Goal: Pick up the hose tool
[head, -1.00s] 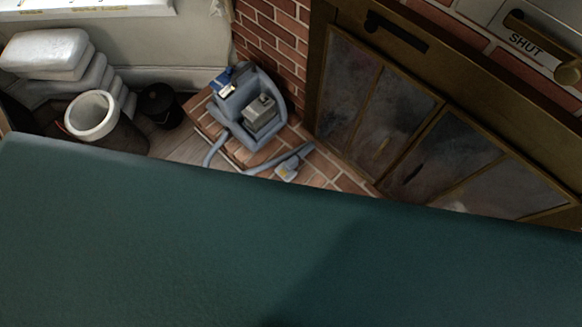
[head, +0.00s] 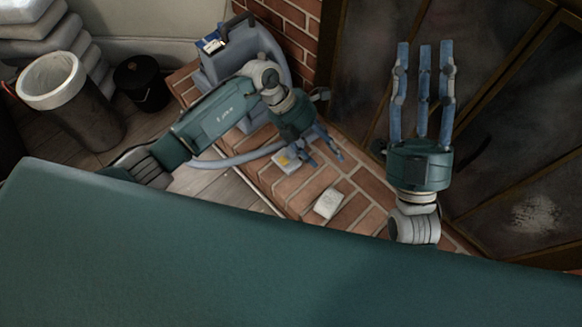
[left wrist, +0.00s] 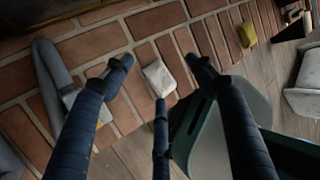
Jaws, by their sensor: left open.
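The hose tool (head: 288,159) is a grey-blue head with a yellow patch, lying on the brick hearth at the end of the vacuum's hose. In the left wrist view, the hose tool (left wrist: 70,96) lies at the left, partly hidden behind a finger. My left gripper (head: 324,154) is open and empty, pointing down over the hearth just right of the tool. In its wrist view the left gripper (left wrist: 160,72) has its fingers spread, with the tool outside them to the left. My right gripper (head: 424,75) is open and empty, fingers upward, in front of the fireplace doors.
The vacuum (head: 240,58) stands behind my left arm on the brick hearth (head: 303,193). A small pale block (head: 328,204) lies near the tool and shows between the fingers in the wrist view. A bin (head: 70,110) and a black pot (head: 142,85) stand left. Glazed doors (head: 372,70) bound the right.

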